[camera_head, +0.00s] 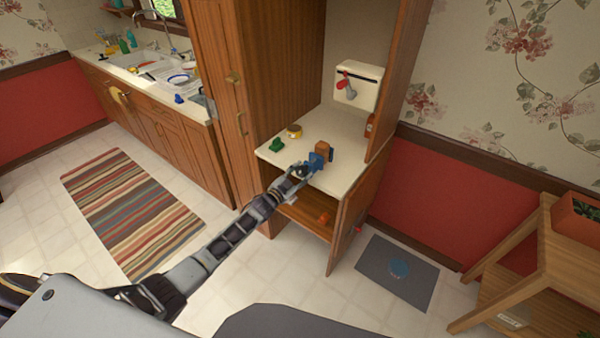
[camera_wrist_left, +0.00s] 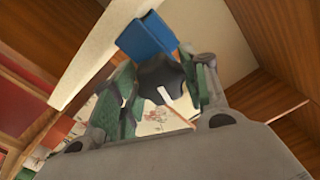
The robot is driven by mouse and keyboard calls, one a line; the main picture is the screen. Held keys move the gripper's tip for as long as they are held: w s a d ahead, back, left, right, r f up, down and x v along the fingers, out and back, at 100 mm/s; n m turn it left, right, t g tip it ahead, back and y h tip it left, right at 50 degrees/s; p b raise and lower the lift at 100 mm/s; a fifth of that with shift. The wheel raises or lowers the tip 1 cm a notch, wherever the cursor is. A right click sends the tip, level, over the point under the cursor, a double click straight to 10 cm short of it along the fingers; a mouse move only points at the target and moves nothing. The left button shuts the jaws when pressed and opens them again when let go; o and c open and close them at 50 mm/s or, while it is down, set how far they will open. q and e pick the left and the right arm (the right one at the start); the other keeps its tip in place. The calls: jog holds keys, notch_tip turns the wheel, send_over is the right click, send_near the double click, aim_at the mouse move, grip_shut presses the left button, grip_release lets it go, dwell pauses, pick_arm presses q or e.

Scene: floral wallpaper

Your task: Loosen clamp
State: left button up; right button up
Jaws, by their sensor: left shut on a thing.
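A blue clamp (camera_head: 316,161) sits at the front edge of the cream worktop (camera_head: 345,163) in the wooden cabinet, against an orange-brown block (camera_head: 322,148). My left gripper (camera_head: 303,171) reaches it from the lower left. In the left wrist view the blue clamp body (camera_wrist_left: 148,36) is above a black knob (camera_wrist_left: 160,75). The green-padded fingers of my left gripper (camera_wrist_left: 160,88) stand on both sides of this knob and are shut on it. The gripper partly hides the clamp's lower part in the head view. My right gripper is not in view.
A green object (camera_head: 276,146) and a yellow roll (camera_head: 294,131) lie left on the worktop. A white device with a red handle (camera_head: 358,86) hangs behind. A brown bottle (camera_head: 370,124) stands at right. The cabinet's side walls flank the worktop; an orange item (camera_head: 323,218) is on the shelf below.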

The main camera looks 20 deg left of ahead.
pick_arm(q)
jog(key=shift+f+n, duration=0.1)
jog(key=shift+n, duration=1.3)
jog(key=o, duration=1)
jog(key=shift+s, duration=0.1)
jog(key=shift+s, duration=0.1)
jog(key=v, duration=1.1)
jog(key=shift+s+a, duration=0.15)
jog(key=shift+s, duration=0.15)
